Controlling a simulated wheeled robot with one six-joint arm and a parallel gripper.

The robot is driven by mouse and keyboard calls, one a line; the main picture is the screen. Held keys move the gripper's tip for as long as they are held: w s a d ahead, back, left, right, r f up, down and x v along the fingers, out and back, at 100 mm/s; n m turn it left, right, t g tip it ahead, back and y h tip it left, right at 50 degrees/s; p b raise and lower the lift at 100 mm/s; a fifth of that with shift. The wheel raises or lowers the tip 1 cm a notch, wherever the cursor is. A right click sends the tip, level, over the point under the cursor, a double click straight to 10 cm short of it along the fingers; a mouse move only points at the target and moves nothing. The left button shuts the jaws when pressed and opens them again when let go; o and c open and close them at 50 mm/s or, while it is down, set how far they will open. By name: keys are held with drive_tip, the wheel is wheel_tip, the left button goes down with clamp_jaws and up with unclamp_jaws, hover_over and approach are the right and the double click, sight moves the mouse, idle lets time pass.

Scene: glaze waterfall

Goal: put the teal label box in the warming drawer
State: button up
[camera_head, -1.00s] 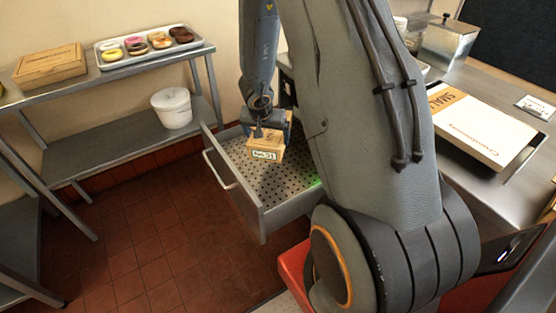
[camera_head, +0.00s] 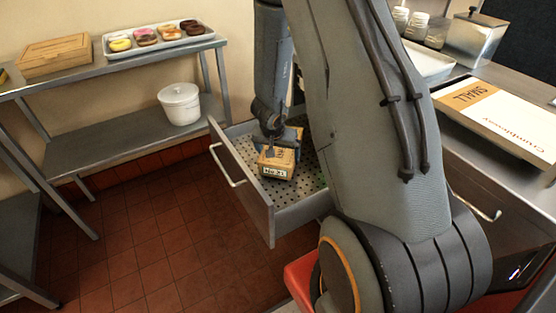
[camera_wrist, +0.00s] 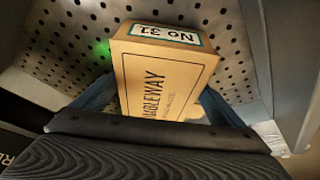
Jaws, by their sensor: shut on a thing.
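The teal label box (camera_head: 277,163) is a small tan carton with a teal-edged label. In the wrist view the box (camera_wrist: 160,75) shows its label reading "No 31" at the far end. My gripper (camera_head: 279,140) is shut on the box from above, with blue fingers on either side of it. The warming drawer (camera_head: 243,192) is pulled out, with a perforated metal floor. The box is inside the drawer's walls, low over its floor. I cannot tell whether it touches. The perforated floor (camera_wrist: 75,40) fills the wrist view's background.
A steel shelf at left holds a wooden box (camera_head: 55,55), a tray of doughnuts (camera_head: 160,38) and, lower down, a white bucket (camera_head: 180,103). A counter at right carries a large "SMALL" carton (camera_head: 500,118) and a steel container (camera_head: 474,38). The rest of the drawer floor looks clear.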

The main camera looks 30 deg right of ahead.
drive_tip(key=shift+f, duration=0.8)
drive_tip(key=shift+f+b, duration=0.15)
drive_tip(key=shift+b, duration=0.15)
drive_tip(key=o, duration=0.8)
drive_tip(key=shift+c, duration=0.2)
